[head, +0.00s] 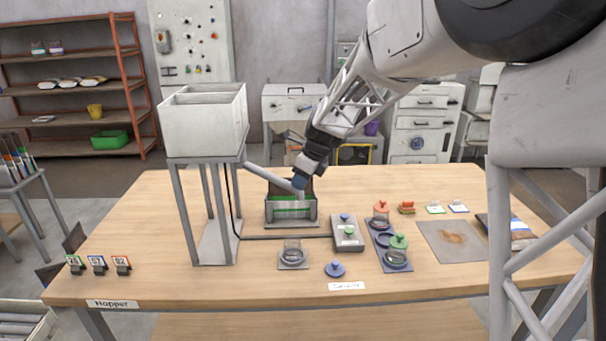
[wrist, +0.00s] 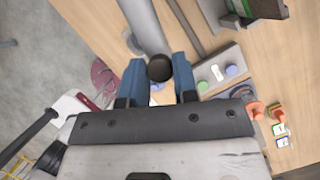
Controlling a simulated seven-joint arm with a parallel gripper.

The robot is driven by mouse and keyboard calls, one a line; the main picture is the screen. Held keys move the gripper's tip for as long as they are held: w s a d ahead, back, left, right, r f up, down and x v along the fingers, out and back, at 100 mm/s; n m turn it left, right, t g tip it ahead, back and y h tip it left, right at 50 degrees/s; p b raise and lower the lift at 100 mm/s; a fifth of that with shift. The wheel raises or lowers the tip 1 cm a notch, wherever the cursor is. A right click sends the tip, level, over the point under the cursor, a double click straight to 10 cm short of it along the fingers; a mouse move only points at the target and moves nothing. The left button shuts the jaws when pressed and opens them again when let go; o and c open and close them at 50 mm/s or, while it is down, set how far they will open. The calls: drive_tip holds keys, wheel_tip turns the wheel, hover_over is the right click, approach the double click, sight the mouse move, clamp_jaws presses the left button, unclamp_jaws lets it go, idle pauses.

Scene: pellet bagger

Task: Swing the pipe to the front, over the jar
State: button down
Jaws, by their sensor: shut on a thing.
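The grey pipe (head: 268,177) runs from the white hopper (head: 203,125) out to the right. Its end is above the green-banded dark bin (head: 291,222) at the back of the table. My gripper (head: 299,183) is at the pipe's end. In the wrist view the pipe (wrist: 146,25) comes down between the blue fingers of my gripper (wrist: 160,76), with its dark round end between them. My gripper is shut on the pipe. The open glass jar (head: 292,248) stands upright on a grey square pad nearer the front, apart from the pipe's end.
A control box (head: 347,233) with coloured knobs is right of the jar. A blue lid (head: 335,269) lies in front. A blue rack (head: 397,265) holds jars with red and green lids. The hopper's stand legs (head: 188,220) are left.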

drive_tip(key=shift+s+a+m+t+h, duration=0.2)
drive_tip(key=shift+s+a+m, duration=0.35)
drive_tip(key=shift+s, duration=0.4)
drive_tip(key=shift+s+a+m+t+h, duration=0.2)
drive_tip(key=shift+s+a+m, duration=0.2)
drive_tip(key=shift+s+m, duration=0.5)
drive_tip(key=shift+s+a+m+t+h, duration=0.2)
drive_tip(key=shift+s+a+m, duration=0.3)
drive_tip(key=shift+s, duration=0.5)
drive_tip(key=c, duration=0.9)
unclamp_jaws()
drive_tip(key=v, duration=0.7)
drive_tip(key=shift+d+r, duration=0.2)
drive_tip(key=shift+r, duration=0.15)
drive_tip(key=shift+s, duration=0.15)
